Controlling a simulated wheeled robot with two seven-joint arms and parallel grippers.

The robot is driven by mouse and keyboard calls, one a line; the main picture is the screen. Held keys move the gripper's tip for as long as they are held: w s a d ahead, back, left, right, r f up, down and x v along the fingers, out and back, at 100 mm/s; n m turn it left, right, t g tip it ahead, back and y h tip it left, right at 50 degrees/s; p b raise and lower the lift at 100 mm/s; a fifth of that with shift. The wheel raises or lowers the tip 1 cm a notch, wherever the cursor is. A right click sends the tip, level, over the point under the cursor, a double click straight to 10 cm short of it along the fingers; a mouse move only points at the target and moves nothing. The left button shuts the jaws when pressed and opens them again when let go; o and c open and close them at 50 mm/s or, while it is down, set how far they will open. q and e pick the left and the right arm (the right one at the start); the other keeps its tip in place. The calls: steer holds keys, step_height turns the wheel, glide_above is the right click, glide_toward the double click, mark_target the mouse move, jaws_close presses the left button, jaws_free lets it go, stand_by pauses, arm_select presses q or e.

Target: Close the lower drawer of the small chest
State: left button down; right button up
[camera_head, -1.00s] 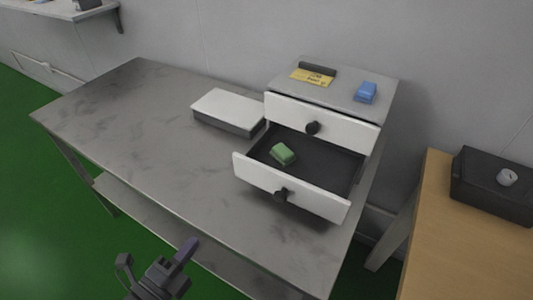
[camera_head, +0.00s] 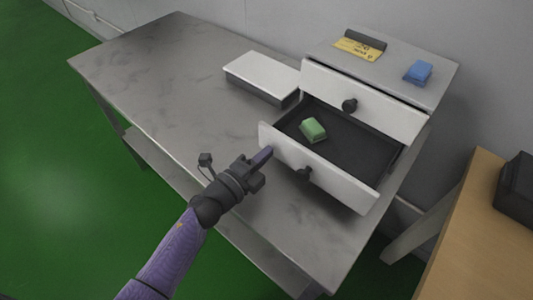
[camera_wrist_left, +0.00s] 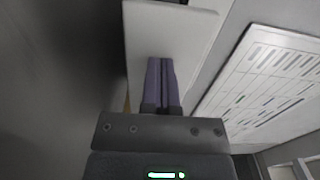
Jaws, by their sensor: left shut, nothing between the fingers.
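The small chest (camera_head: 432,92) stands at the back right of the grey table. Its lower drawer is pulled far out, with a white front (camera_head: 335,182), a round black knob (camera_head: 304,174) and a dark inside holding a green block (camera_head: 313,130). The upper drawer (camera_head: 375,103) is open a little. My left gripper (camera_head: 265,154) is shut and empty, its fingertips close to the left part of the lower drawer's front; I cannot tell if they touch. In the left wrist view, the shut purple fingers (camera_wrist_left: 162,82) point at a white panel (camera_wrist_left: 165,35). My right gripper is not in view.
A white-topped box (camera_head: 262,74) lies left of the chest. A blue block (camera_head: 418,72) and a yellow card (camera_head: 357,48) lie on the chest. A wooden table (camera_head: 480,235) with a black box (camera_head: 515,190) stands at right. The grey table's left half (camera_head: 165,65) is clear.

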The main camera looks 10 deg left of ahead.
mark_target(307, 117)
arm_select(q)
steer(key=shift+w+d, duration=0.15)
steer(key=shift+w, duration=0.15)
steer(key=shift+w, duration=0.1)
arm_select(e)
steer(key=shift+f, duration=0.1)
arm_select(q)
steer(key=shift+w+d, duration=0.15)
steer(key=shift+w, duration=0.05)
steer(key=b+x, duration=0.6)
steer(key=x, duration=0.7)
steer(key=shift+f, duration=0.2)
steer(key=shift+w+d+r+b, duration=0.15)
steer(key=shift+w+d+b, duration=0.15)
steer(key=shift+w, duration=0.2)
steer(key=shift+r, duration=0.3)
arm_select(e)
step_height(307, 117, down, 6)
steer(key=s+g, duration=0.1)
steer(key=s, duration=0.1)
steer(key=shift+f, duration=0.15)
arm_select(q)
steer(key=shift+r, duration=0.1)
steer(key=shift+a, duration=0.1)
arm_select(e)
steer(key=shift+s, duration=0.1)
